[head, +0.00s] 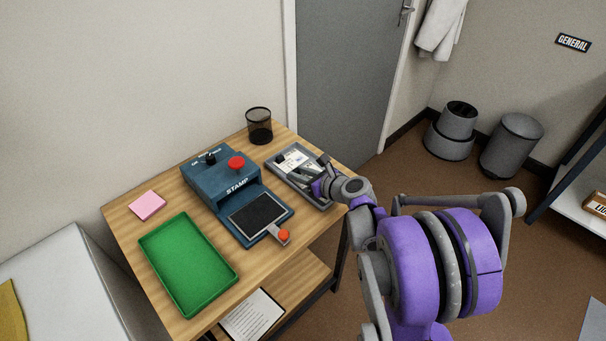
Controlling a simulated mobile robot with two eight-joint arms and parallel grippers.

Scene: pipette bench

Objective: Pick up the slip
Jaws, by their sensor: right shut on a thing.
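A grey tray (277,178) on the right side of the table holds white slips (296,159) with dark print. My right gripper (308,175) reaches into this tray from the right, its fingers low over the slips. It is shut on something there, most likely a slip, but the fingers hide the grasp. I cannot tell whether the held slip is lifted. My left gripper is not in view.
A blue stamp machine (205,184) with red knobs stands mid-table, beside the grey tray. A green tray (160,272) is at the front left, and a pink note pad (147,205) lies behind it. A black mesh cup (259,126) stands at the back.

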